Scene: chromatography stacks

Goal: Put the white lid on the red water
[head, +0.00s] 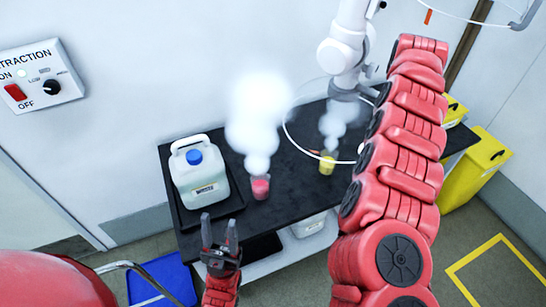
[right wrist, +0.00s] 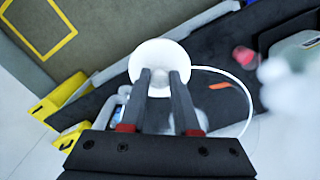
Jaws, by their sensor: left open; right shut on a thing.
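The red water (head: 260,187) stands in a small clear beaker on the black bench top, with white vapour rising above it. It also shows in the right wrist view (right wrist: 244,57), partly veiled by vapour. The white lid (right wrist: 160,52) is a round disc in the right wrist view, at the fingertips of my right gripper (right wrist: 165,78), which is shut on it. The lid is apart from the red water. In the head view my right arm hides that gripper. My left gripper (head: 219,240) is open and empty in front of the bench.
A beaker of yellow liquid (head: 327,163) also steams, right of the red one. A white jug with a blue cap (head: 200,175) stands on a black tray at left. A white jointed arm (head: 345,45) hangs above the bench. Yellow bins (head: 470,175) stand at right.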

